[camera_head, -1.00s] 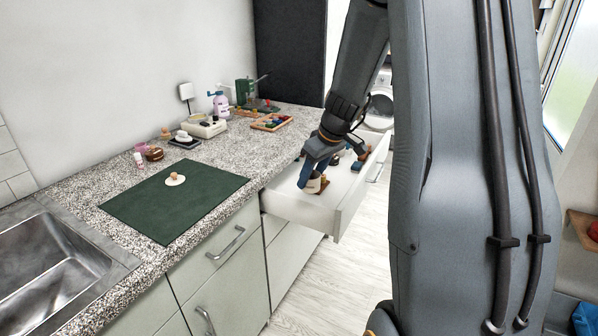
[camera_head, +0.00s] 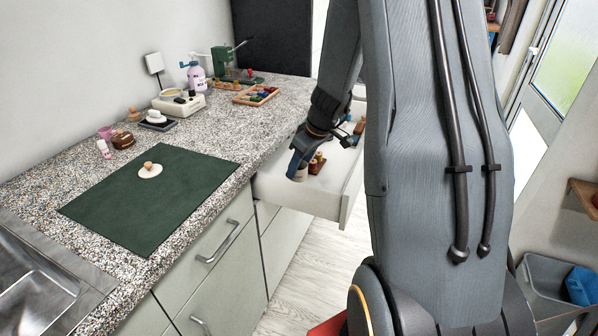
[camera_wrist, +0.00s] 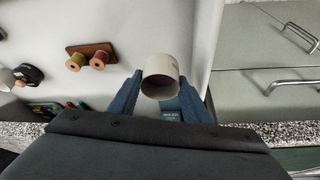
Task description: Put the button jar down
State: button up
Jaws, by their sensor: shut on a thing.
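The button jar (camera_wrist: 160,78) is a small cream-white cup shape in the wrist view, between the two blue fingers of my gripper (camera_wrist: 159,97). My gripper is shut on it. In the head view my gripper (camera_head: 298,170) is at the open white drawer (camera_head: 290,196), near its left side, and the jar (camera_head: 302,172) is mostly hidden behind a blue finger. I cannot tell whether the jar touches the drawer floor. A white disc with a wooden knob (camera_head: 150,170) lies on the green mat (camera_head: 180,205) on the counter.
A wooden holder with two thread spools (camera_wrist: 90,57) is in the drawer, left of the jar in the wrist view. A dark round item (camera_wrist: 28,74) lies further left. The speckled counter (camera_head: 215,130) borders the drawer; its sink (camera_head: 40,290) is at the left.

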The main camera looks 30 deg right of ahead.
aim_at(299, 181)
notch_tip(299, 181, down, 3)
jog(key=shift+a+r, duration=0.1)
jog(key=shift+a, duration=0.05)
jog(key=shift+f, duration=1.65)
jog(key=shift+f+b, duration=0.1)
jog(key=shift+b, duration=0.2)
jog(key=o, duration=0.9)
